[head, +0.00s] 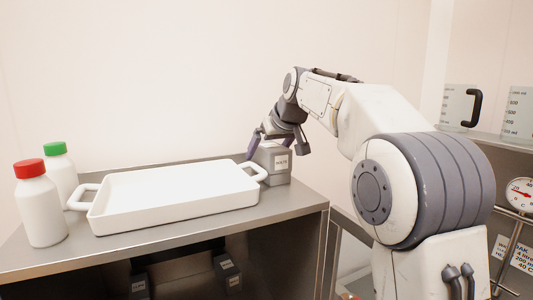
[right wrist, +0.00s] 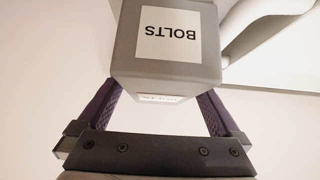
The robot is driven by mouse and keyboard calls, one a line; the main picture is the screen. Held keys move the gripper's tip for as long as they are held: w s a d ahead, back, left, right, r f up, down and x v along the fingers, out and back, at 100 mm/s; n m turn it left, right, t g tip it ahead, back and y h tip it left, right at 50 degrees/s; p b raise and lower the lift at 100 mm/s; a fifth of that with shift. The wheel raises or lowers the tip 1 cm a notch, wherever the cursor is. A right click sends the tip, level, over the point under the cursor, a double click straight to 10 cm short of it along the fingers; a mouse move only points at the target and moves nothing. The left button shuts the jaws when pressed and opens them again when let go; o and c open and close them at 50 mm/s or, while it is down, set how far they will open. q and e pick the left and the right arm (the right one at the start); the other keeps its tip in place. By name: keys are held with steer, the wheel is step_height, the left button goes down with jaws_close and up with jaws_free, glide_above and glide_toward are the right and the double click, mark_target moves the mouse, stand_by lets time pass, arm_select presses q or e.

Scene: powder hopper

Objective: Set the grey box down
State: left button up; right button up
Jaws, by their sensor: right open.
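The grey box (head: 270,162) has a white label that reads BOLTS upside down in the right wrist view (right wrist: 210,55). In the head view it stands upright at the back right of the steel table (head: 300,200), by the right handle of the white tray (head: 175,188), and appears to rest on the tabletop. My right gripper (head: 278,150) is open, with its fingers on either side of the box. In the right wrist view the fingertips are partly hidden behind the box. My left gripper is not in view.
Two white bottles, one with a red cap (head: 40,205) and one with a green cap (head: 60,172), stand left of the tray. Dark boxes (head: 228,270) sit below the tabletop. Clear measuring jugs (head: 460,105) and a dial gauge (head: 520,194) are at the right.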

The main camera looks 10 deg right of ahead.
steer(key=b+v, duration=0.1)
steer(key=v, duration=1)
steer(key=shift+r, duration=0.15)
steer(key=p+x, duration=0.1)
steer(key=x, duration=1)
steer(key=shift+w+f, duration=0.1)
steer(key=shift+f, duration=0.15)
steer(key=shift+w+r, duration=0.1)
steer(key=shift+w, duration=0.1)
steer(key=shift+r, duration=1.4)
